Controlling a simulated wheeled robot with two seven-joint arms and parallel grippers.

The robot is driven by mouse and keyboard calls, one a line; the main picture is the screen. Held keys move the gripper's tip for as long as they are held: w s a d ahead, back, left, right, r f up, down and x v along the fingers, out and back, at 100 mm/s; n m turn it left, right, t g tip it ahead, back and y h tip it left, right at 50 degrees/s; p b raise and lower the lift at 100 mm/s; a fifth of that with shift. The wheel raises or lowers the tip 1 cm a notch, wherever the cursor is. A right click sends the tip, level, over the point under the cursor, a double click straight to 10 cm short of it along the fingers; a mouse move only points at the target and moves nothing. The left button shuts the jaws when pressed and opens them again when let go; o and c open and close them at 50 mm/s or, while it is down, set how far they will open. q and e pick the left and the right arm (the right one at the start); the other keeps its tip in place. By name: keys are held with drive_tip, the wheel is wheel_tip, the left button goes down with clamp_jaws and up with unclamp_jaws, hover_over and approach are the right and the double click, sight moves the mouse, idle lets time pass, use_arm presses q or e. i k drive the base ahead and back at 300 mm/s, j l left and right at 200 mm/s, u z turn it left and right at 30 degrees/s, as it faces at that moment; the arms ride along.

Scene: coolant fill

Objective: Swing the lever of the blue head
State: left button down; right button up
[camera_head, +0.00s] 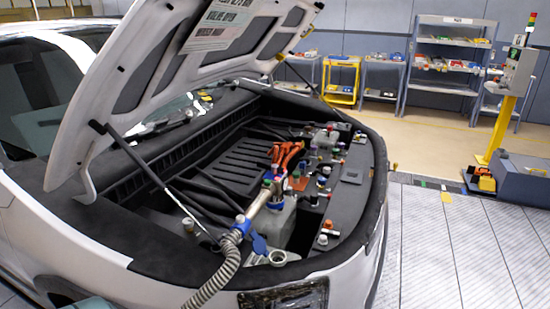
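A ribbed grey hose (222,268) rises from the front edge of the open car bay to a blue collar (241,223). From there a pale metallic tube (258,203) slants up to a small blue head (270,180) above a light grey tank (282,218). A flat blue piece (260,244) hangs beside the collar. The lever is too small to pick out for certain. An orange branched part (287,153) stands just behind the head. Neither of my grippers shows in the head view.
The raised hood (150,75) hangs over the left of the bay, with a thin strut (155,178) below it. Small coloured caps line the bay's right side. A yellow post (497,130) stands at right. The tiled floor (450,250) at lower right is clear.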

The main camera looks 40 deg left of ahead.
sight(275, 170)
drive_tip(key=i+l+u, duration=0.1)
drive_tip(key=u, duration=0.3)
drive_tip(key=i+l+u, duration=0.1)
drive_tip(key=u, duration=0.3)
drive_tip(key=i+l+u, duration=0.25)
drive_tip(key=u, duration=0.15)
drive_tip(key=i+l+u, duration=0.1)
drive_tip(key=u, duration=0.3)
drive_tip(key=i+l+u, duration=0.15)
drive_tip(key=l+u, duration=0.15)
drive_tip(key=i+l+u, duration=0.1)
drive_tip(key=l+u, duration=0.2)
drive_tip(key=l, duration=0.2)
